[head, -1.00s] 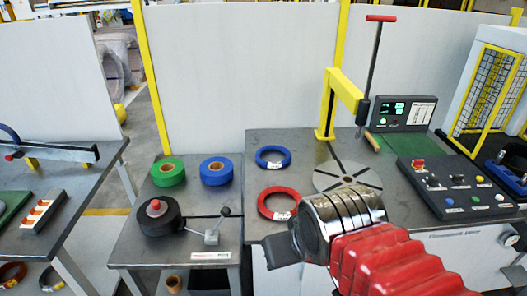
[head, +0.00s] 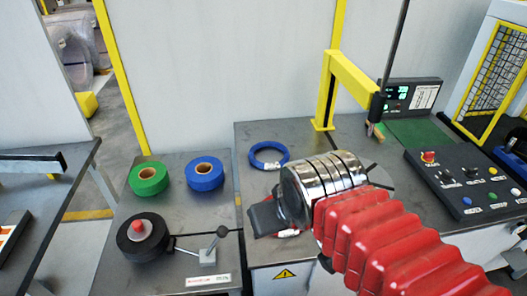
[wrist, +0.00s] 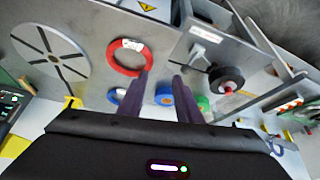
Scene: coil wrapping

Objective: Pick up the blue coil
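The blue coil (head: 257,163) is a thin ring with a white label, lying flat on the right-hand table near its back left corner. In the wrist view the blue coil (wrist: 112,97) is partly covered by a finger. My gripper (wrist: 161,75) is open, its two dark fingers apart with nothing between them. In the head view my gripper (head: 264,216) is over the table's left part, in front of the blue coil and apart from it. My arm hides part of the table there.
A red coil (wrist: 121,67) lies near the blue one. A blue tape roll (head: 204,172), a green roll (head: 148,178) and a black roll (head: 130,240) with a red knob are on the left table. A yellow post (head: 326,90) stands behind; a control panel (head: 465,180) is right.

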